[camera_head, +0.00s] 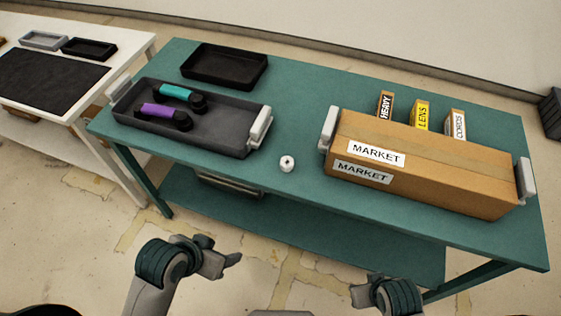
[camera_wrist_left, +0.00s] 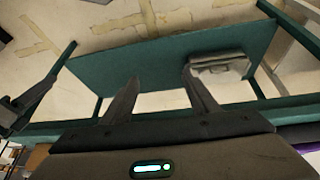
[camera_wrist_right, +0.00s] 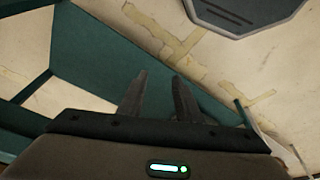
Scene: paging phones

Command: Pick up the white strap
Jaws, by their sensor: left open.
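A small white roll (camera_head: 287,163), which looks like the white strap, rests on the green table (camera_head: 300,120) near its front edge, between the grey tray and the cardboard box. My left gripper (camera_head: 236,262) is in front of the table, below and left of the roll and apart from it. Its fingers (camera_wrist_left: 160,78) are open and empty in the left wrist view. My right gripper (camera_head: 358,297) is at the bottom of the head view, in front of the table. Its fingers (camera_wrist_right: 159,76) stand apart with nothing between them. The roll does not show in either wrist view.
A grey tray (camera_head: 225,143) holds a purple-marked (camera_head: 160,111) and a teal-marked (camera_head: 176,91) device. A black tray (camera_head: 224,67) is behind it. A long box marked MARKET (camera_head: 430,165) stands right, with small boxes (camera_head: 421,113) behind. Table around the roll is clear.

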